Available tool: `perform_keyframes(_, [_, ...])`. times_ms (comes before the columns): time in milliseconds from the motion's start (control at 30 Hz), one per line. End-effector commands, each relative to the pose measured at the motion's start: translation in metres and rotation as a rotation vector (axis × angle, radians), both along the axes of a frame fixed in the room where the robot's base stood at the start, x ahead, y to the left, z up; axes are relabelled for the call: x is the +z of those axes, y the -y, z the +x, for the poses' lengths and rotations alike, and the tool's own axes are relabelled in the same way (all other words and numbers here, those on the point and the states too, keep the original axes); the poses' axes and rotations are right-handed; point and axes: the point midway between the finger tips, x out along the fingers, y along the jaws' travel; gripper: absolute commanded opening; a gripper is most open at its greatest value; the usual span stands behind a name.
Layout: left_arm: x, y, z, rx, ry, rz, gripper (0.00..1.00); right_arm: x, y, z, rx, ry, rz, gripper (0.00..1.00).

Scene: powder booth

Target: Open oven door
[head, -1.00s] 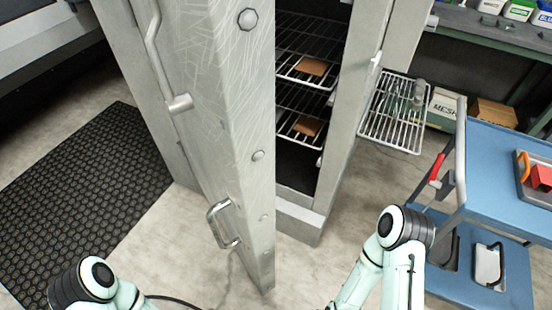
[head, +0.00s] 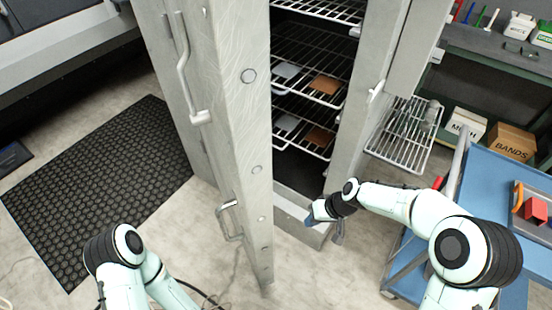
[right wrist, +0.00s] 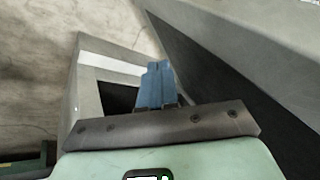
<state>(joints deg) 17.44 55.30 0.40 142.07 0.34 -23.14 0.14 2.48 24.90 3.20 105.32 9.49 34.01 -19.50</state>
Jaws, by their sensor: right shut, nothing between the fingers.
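The oven door (head: 232,130) is a tall light-grey panel standing swung open on the left of the oven (head: 352,120). It has a long bar handle (head: 183,70) and a small pull handle (head: 229,220) low down on its left face. Inside the oven, wire racks (head: 300,75) hold brown and pale flat pieces. My right gripper (head: 312,217) is shut and empty, with blue fingers, in front of the oven's lower opening, right of the door edge. In the right wrist view the blue fingers (right wrist: 157,85) are together. My left gripper is out of view.
A blue cart (head: 500,180) with an orange tray stands close at the right. A wire rack (head: 404,135) sticks out beside the oven. A black mat (head: 95,190) lies at left; bare floor is in front. Shelves with boxes (head: 510,140) stand at back right.

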Motion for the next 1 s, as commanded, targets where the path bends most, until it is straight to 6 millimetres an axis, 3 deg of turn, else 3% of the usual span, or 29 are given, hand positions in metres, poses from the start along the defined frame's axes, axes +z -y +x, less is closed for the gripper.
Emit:
perform_keyframes(33, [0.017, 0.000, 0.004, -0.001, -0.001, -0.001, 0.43, 0.071, -0.004, 0.021, 0.053, 0.065, 0.022, 0.00])
perform_keyframes(100, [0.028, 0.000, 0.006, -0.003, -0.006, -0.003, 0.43, 0.139, -0.008, 0.030, 0.131, 0.118, 0.050, 0.00])
perform_keyframes(200, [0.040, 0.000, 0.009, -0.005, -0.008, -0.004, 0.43, 0.219, -0.012, 0.032, 0.223, 0.183, 0.080, 0.00])
perform_keyframes(333, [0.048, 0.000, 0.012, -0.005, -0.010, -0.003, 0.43, 0.279, -0.014, 0.025, 0.303, 0.231, 0.104, 0.00])
perform_keyframes(433, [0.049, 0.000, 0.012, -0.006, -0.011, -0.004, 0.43, 0.295, -0.015, 0.021, 0.331, 0.243, 0.110, 0.00])
perform_keyframes(533, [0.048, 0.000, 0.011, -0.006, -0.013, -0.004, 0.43, 0.291, -0.019, 0.020, 0.337, 0.242, 0.113, 0.00])
perform_keyframes(1000, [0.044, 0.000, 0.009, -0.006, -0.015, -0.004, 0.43, 0.216, -0.072, 0.034, 0.336, 0.237, 0.112, 0.00])
